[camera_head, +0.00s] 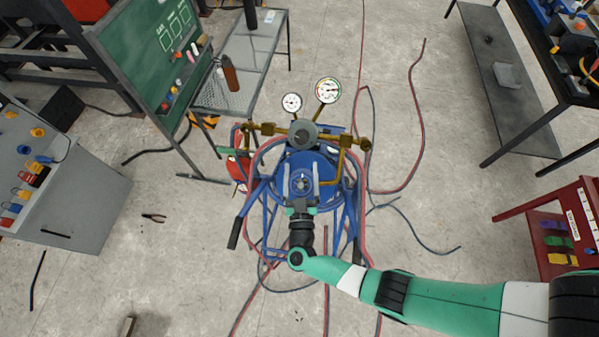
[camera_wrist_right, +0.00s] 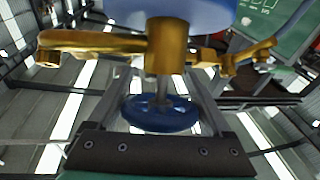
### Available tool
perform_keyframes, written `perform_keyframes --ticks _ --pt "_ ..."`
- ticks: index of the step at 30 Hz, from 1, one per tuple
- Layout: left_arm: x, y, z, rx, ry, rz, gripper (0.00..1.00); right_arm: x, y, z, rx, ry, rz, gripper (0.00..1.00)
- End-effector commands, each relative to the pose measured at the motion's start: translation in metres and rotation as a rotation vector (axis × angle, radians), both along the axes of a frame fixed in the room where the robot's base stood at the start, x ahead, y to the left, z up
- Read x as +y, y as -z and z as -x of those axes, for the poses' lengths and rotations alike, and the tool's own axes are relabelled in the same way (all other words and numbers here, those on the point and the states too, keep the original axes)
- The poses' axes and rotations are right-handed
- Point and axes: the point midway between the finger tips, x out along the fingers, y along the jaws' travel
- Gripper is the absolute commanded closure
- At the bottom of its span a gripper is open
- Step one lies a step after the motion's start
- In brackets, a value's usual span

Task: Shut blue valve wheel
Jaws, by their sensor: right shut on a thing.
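The blue valve wheel (camera_wrist_right: 160,114) shows in the right wrist view, on a stem below a brass valve body (camera_wrist_right: 167,45). My right gripper (camera_wrist_right: 163,100) has a finger on each side of the wheel and is shut on it. In the head view my right gripper (camera_head: 302,182) is over the front of the blue cylinder cart (camera_head: 268,215), below the brass pipework (camera_head: 290,131). There the wheel is small between the fingers and hard to make out. My left gripper is not in view.
Two round gauges (camera_head: 327,91) stand up behind the pipework. Red and blue hoses (camera_head: 412,170) loop around the cart and over the floor. A green board (camera_head: 160,50) and a mesh table (camera_head: 245,85) stand at the upper left, a grey cabinet (camera_head: 75,215) at the left, and a red rack (camera_head: 560,225) at the right.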

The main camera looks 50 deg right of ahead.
Motion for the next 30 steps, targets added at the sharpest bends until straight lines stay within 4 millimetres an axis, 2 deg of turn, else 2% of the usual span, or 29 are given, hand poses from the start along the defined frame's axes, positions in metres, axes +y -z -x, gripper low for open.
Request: perform_keyframes --ticks 14,15,16,17,25,30 --pt "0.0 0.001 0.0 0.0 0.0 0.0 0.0 -0.001 0.0 0.0 -0.007 0.014 -0.006 0.72" --pt "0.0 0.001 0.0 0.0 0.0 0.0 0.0 -0.001 0.0 0.0 -0.007 0.014 -0.006 0.09" --pt "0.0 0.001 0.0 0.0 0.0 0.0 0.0 -0.001 0.0 0.0 -0.007 0.014 -0.006 0.04" --pt "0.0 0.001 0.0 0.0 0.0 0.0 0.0 -0.001 0.0 0.0 -0.007 0.014 -0.006 0.0" --pt "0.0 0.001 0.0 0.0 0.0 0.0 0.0 0.001 0.0 0.002 -0.006 0.012 -0.005 0.0" --pt "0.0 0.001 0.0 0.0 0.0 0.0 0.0 0.019 0.004 0.016 -0.006 0.007 -0.004 0.0"
